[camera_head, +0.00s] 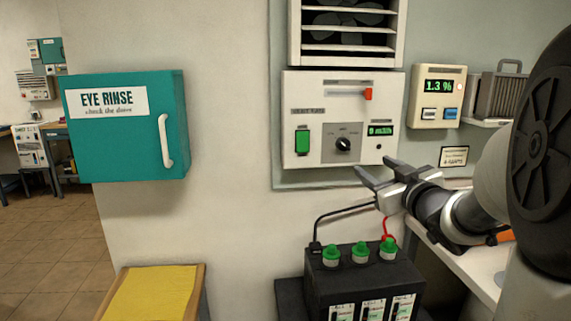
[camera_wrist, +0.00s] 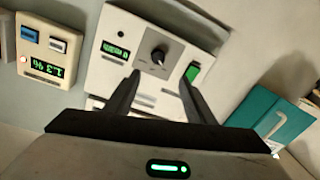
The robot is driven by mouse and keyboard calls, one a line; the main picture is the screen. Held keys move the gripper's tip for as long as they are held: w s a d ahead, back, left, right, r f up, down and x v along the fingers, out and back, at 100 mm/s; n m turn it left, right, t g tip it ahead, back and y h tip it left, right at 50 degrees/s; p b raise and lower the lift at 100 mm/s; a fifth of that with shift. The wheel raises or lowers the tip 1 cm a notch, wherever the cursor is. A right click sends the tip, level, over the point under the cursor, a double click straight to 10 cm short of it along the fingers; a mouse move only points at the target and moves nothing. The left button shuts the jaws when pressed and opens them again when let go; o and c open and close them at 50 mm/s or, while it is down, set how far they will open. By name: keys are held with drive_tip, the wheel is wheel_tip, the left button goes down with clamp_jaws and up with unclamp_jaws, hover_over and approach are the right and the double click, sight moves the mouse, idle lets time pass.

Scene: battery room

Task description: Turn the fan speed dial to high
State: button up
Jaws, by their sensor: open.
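The fan speed dial (camera_head: 343,144) is a dark round knob with a light pointer mark, on a small grey plate in the lower middle of a white control panel (camera_head: 300,88). The dial also shows in the wrist view (camera_wrist: 158,55), where the panel is tilted. Its position labels are too small to read. My gripper (camera_head: 375,172) is open and empty, just below and right of the dial and apart from it. In the wrist view the two fingers of my gripper (camera_wrist: 160,82) point toward the panel, with the dial beyond them and between them.
The panel carries a green switch (camera_head: 302,141), a red lever (camera_head: 368,94) and a green display (camera_head: 380,130). A gas meter reading 1.3 % (camera_head: 436,97) hangs right. A black battery (camera_head: 350,285) with green caps and cables stands below. A teal eye rinse cabinet (camera_head: 120,135) is left.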

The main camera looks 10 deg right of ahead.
sight(346, 146)
drive_tip(key=w, duration=0.5)
drive_tip(key=w+b, duration=0.1)
drive_tip(key=w, duration=0.5)
drive_tip(key=w+a, duration=0.1)
drive_tip(key=w, duration=0.5)
drive_tip(key=shift+w+r, duration=0.1)
drive_tip(key=shift+r, duration=0.05)
drive_tip(key=shift+c, duration=0.5)
drive_tip(key=c, duration=1)
drive_tip(key=shift+o, duration=0.3)
drive_tip(key=shift+d, duration=0.1)
